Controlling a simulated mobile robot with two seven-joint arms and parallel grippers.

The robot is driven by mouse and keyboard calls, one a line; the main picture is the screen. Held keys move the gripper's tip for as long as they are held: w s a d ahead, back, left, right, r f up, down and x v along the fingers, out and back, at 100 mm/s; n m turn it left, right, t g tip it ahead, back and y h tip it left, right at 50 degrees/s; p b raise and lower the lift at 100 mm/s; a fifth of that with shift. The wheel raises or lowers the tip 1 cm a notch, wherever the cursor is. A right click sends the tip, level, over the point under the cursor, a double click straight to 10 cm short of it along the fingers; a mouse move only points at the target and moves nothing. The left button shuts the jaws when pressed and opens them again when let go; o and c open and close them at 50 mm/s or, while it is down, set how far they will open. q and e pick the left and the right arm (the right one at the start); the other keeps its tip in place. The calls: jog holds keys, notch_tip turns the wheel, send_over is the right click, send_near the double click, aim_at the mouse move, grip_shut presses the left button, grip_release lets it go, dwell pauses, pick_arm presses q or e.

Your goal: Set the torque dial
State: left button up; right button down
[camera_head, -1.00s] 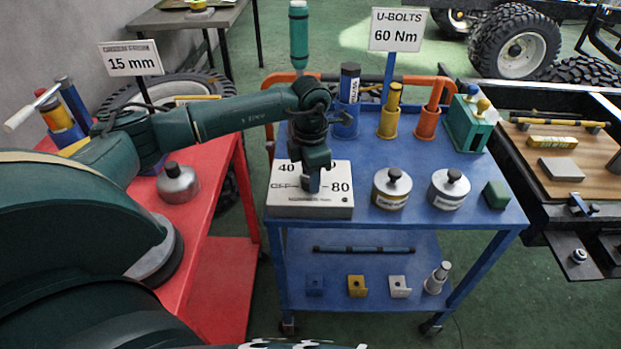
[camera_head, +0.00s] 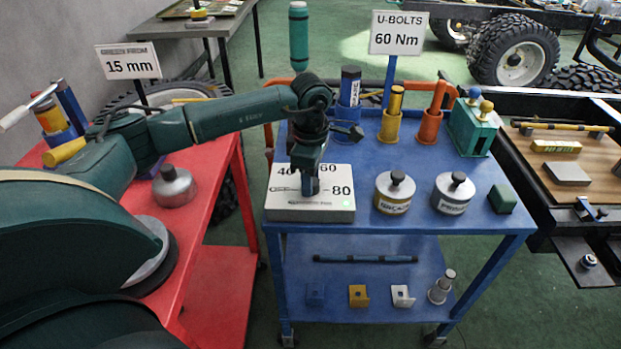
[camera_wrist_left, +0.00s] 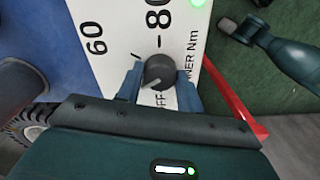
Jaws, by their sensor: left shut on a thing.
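The torque dial is a dark round knob (camera_wrist_left: 158,72) on a white box (camera_head: 310,206) marked 40, 60, 80 and OFF. The box stands at the left front of the blue cart's top (camera_head: 415,222). My left gripper (camera_head: 310,186) points down over it and hides the knob in the head view. In the left wrist view its blue fingers stand on either side of the knob, shut on it. A pale mark on the knob points to the lower left there. A green light (camera_head: 347,203) glows on the box. A sign (camera_head: 397,32) reads U-BOLTS 60 Nm. My right gripper is out of view.
Two labelled metal canisters (camera_head: 394,193) and a green block (camera_head: 502,198) stand right of the box. Blue, yellow and orange holders (camera_head: 389,126) stand behind. A red cart (camera_head: 215,165) is at the left, a wooden-topped bench (camera_head: 600,150) at the right.

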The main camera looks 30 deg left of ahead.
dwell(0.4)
pick_arm(q)
jog(key=o, duration=1)
notch_tip(320, 180, up, 13)
jog(key=shift+r, duration=0.1)
dwell(0.3)
